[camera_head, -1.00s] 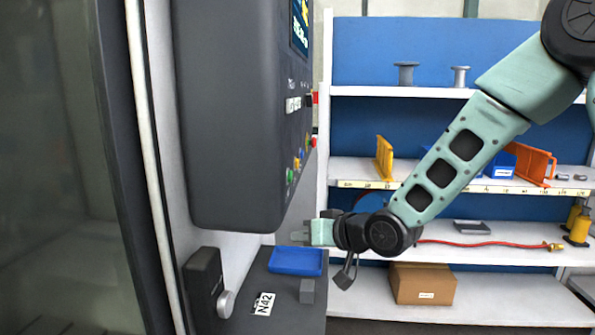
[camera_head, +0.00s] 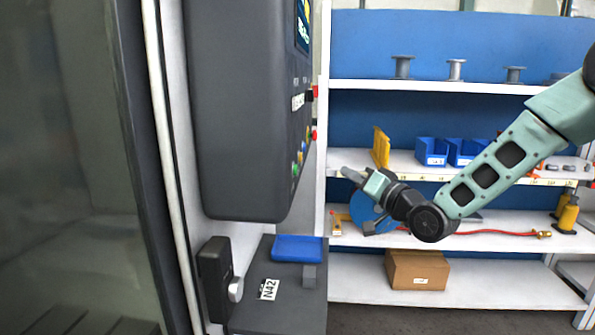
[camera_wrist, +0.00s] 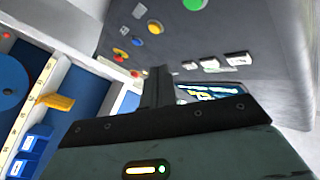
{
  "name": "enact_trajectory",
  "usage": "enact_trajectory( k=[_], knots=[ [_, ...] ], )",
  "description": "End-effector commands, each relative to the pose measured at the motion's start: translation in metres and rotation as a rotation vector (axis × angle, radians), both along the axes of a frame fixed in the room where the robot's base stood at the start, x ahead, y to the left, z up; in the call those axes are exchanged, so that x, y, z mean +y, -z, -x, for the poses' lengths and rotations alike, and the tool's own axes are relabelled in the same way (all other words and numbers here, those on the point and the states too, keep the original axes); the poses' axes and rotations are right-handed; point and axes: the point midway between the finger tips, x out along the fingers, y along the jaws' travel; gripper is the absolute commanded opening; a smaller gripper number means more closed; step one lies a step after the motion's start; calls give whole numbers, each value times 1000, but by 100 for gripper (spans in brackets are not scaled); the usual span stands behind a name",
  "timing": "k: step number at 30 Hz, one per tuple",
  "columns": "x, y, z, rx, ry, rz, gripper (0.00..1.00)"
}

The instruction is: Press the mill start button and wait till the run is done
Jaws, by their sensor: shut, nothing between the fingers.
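The mill's dark grey control box (camera_head: 240,120) hangs at the left in the head view, seen nearly edge-on. Its green button (camera_head: 295,170) is low on the face; it shows large at the top of the wrist view (camera_wrist: 195,4). Button labels are too small to read. A yellow button (camera_wrist: 155,27) and a red button (camera_wrist: 137,73) share the face. The screen (camera_wrist: 205,91) is lit but unreadable. My gripper (camera_head: 346,172) is shut and empty, right of the panel face at about button height, apparently apart from it. Its closed fingers also show in the wrist view (camera_wrist: 158,85).
A mill door handle (camera_head: 236,289) stands left. Shelves (camera_head: 420,85) with bins are behind my arm.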

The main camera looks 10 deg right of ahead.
Motion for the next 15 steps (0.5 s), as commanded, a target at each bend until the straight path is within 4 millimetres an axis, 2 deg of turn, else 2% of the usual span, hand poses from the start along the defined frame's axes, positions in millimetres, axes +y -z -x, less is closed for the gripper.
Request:
enact_trajectory(
  k=[15],
  knots=[
    [61, 2, -19, 0, -3, 1, 0]
  ],
)
